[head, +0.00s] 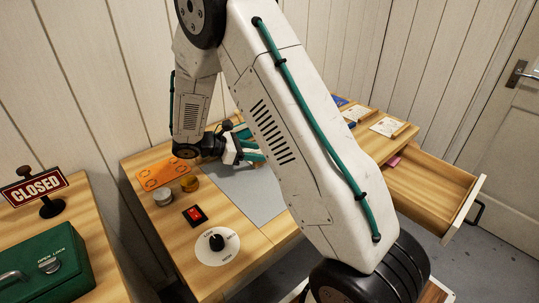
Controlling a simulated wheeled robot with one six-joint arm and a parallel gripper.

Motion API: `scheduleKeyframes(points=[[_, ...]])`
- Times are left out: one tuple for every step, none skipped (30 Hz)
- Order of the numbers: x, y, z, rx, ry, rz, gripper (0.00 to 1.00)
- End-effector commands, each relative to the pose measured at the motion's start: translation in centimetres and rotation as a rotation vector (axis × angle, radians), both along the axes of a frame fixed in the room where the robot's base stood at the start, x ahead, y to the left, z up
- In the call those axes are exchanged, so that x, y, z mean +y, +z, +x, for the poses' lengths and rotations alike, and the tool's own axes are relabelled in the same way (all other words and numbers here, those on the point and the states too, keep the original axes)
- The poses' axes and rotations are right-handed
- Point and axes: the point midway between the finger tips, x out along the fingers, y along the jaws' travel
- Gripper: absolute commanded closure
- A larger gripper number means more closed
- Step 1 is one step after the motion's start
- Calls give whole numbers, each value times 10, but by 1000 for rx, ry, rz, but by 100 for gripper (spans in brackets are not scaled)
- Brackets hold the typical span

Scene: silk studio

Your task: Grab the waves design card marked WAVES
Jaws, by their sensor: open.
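Several small cards lie on slanted wooden holders at the far right of the table: a white card with a reddish design (386,126), another pale card (355,112) behind it, and a blue one (340,101) at the back. No lettering on them is readable, so I cannot tell which is marked WAVES. My gripper (257,152), with green fingers, is open over the back part of the grey mat (262,200), left of the cards and apart from them. My arm hides the middle of the table and part of the card area.
An orange sheet with holes (163,173), a silver tin (163,197), an amber tin (190,183), a red switch (194,215) and a dial (217,246) stand on the left. An open drawer (425,190) juts out at right. A green box (50,262) and CLOSED sign (35,188) are nearer.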

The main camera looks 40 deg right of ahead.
Motion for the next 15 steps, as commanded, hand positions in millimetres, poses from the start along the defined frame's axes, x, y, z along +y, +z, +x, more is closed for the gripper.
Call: scheduleKeyframes(points=[[-5,-2,-3,1,-3,-1,50],[-9,-4,-5,1,-4,1,50],[-15,-6,-7,2,-5,1,50],[-19,-8,-8,1,-4,1,50],[-23,-10,-10,2,-3,1,50],[-29,-13,-13,2,-6,1,50],[-32,-14,-14,2,-5,1,50],[-35,-15,-15,1,-4,1,50],[-37,-16,-15,0,-3,1,50],[-39,-17,-16,-1,-2,1,50],[-39,-17,-16,-1,-3,1,50],[-39,-17,-16,-1,-3,1,50],[-39,-17,-16,-1,-3,1,50],[-39,-17,-16,-1,-3,1,50],[-39,-17,-16,-1,-3,1,50]])
